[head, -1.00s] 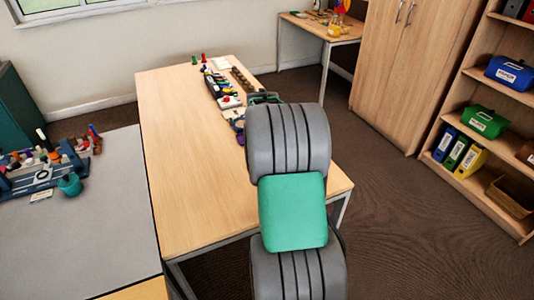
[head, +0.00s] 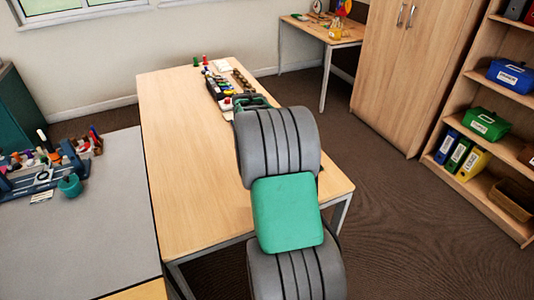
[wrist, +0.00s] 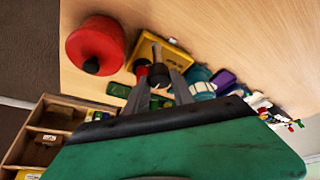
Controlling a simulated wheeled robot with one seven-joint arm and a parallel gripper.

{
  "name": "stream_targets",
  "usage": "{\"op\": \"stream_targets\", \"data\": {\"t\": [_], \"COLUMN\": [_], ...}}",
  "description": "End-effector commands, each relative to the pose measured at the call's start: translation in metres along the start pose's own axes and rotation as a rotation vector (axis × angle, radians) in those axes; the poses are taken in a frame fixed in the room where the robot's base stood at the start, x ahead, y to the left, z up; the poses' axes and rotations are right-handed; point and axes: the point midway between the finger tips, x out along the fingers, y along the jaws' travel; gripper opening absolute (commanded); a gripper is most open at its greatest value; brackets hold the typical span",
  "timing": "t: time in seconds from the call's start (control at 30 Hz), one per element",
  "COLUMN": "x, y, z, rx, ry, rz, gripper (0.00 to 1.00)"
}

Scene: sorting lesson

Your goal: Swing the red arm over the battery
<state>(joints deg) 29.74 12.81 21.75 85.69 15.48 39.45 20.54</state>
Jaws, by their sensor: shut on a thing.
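In the wrist view my gripper (wrist: 158,90) has its two grey fingers closed around a small dark piece (wrist: 158,75) with some red by it. I cannot tell for certain that it is part of the red arm. A large round red thing (wrist: 100,36) with a black knob is to the left, apart from the fingers. I cannot make out the battery for certain. In the head view my own arm hides the fingers and what they hold.
Several small coloured things stand in a row along the right side of the wooden table (head: 180,150); its left part is clear. A grey table (head: 95,235) with more parts and a teal cup (head: 70,186) is at left. Shelves (head: 455,165) stand at right.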

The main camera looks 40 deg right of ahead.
Motion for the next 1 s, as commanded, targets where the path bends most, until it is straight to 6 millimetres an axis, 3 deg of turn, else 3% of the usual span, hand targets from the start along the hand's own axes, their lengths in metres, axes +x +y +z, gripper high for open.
{"op": "stream_targets", "data": {"t": [0.03, 0.07, 0.3, 0.63, 1.0], "x": [0.000, 0.000, 0.000, -0.007, -0.073], "y": [0.000, 0.000, 0.000, 0.000, 0.000], "z": [0.000, 0.000, 0.000, -0.001, 0.000], "rx": [0.001, 0.001, 0.000, -0.001, -0.001], "ry": [0.000, 0.000, 0.000, 0.001, 0.001], "rz": [0.000, 0.000, 0.000, -0.001, -0.001], "gripper": [0.00, 0.31, 0.50, 0.51, 0.51]}}
